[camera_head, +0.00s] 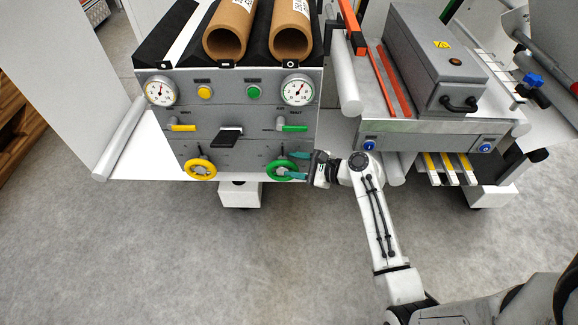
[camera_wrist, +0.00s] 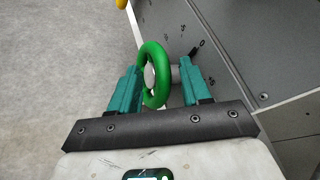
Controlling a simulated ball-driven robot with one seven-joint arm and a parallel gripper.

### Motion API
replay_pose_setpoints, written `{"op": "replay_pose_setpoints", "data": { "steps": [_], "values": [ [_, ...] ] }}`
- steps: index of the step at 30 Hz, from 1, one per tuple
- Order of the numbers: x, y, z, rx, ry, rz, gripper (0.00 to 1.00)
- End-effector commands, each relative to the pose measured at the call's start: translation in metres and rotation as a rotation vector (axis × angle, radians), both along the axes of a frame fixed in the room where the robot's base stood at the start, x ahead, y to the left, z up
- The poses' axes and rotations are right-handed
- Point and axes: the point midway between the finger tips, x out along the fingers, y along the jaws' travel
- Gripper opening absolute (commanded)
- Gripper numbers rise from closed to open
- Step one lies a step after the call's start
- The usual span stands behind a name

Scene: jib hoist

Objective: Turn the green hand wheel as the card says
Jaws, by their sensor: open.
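The green hand wheel (camera_head: 281,171) sits low on the right of the grey control panel. In the wrist view the green wheel (camera_wrist: 147,74) stands between the two teal fingers of my gripper (camera_wrist: 155,88). The fingers are apart, one on each side of the rim; I cannot tell whether either touches it. In the head view my gripper (camera_head: 291,166) reaches the wheel from the right. Dark scale marks with a 0 show on the panel (camera_wrist: 235,50) beside the wheel. I cannot make out a card with readable instructions.
A yellow hand wheel (camera_head: 200,169) sits left on the same panel. Above are a green lever (camera_head: 293,128), a yellow lever (camera_head: 183,127), a black handle (camera_head: 227,137) and two gauges. A grey box (camera_head: 430,60) stands on the right bench. The floor in front is clear.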

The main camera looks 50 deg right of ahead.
Motion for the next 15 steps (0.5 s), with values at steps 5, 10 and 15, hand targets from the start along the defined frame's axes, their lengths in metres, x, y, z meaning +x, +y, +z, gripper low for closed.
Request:
{"op": "replay_pose_setpoints", "data": {
  "steps": [5,10,15],
  "values": [
    [0.016,0.003,-0.006,-0.001,0.0,0.0,0.47],
    [0.02,0.004,-0.008,-0.001,0.001,0.0,0.47],
    [0.02,0.004,-0.007,-0.001,0.001,0.001,0.47]
  ]
}}
